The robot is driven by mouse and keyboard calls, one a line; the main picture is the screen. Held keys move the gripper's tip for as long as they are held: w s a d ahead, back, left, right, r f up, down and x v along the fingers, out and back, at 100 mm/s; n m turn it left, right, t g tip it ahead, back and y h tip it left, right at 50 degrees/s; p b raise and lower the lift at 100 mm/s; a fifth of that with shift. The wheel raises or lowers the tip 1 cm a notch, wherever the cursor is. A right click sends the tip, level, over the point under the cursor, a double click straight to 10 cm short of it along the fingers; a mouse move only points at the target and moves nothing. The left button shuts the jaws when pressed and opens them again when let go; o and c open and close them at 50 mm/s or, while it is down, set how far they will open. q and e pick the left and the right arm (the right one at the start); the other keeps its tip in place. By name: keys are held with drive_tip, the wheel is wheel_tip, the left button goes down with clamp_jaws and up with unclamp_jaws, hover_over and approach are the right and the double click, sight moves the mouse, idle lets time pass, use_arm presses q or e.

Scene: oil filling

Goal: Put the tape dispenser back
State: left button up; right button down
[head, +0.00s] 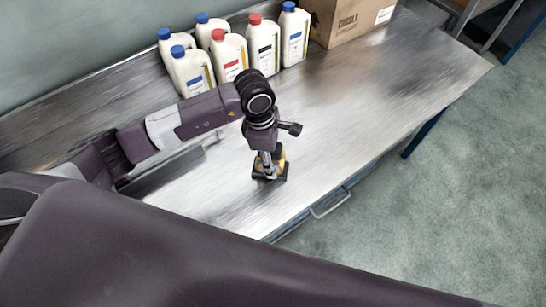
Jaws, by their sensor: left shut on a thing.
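My left gripper (269,163) points down over the metal table and is shut on a small black and yellow thing, which looks like the tape dispenser (280,160). The gripper hides much of it. Its dark lower part is at or just above the table top; I cannot tell if it touches. My right gripper is not in view.
Several white bottles (231,53) with blue or red caps stand at the back of the metal table (350,110). A cardboard box (345,20) stands right of them. The table's right part is clear. A handle (330,205) sticks out below the front edge.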

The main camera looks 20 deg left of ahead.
use_arm(q)
drive_tip(key=shift+f, duration=0.1)
drive_tip(key=shift+f, duration=0.1)
drive_tip(key=o, duration=1)
drive_tip(key=shift+r, duration=0.25)
drive_tip(key=r+b, duration=0.1)
drive_tip(key=r, duration=0.2)
drive_tip(key=a+r+b, duration=0.1)
drive_tip(key=r, duration=0.3)
drive_tip(key=r+b, duration=0.1)
drive_tip(key=r, duration=0.2)
drive_tip(key=shift+a+r, duration=0.25)
drive_tip(key=shift+a, duration=0.05)
drive_tip(key=shift+s+a+r, duration=0.1)
drive_tip(key=shift+r, duration=0.5)
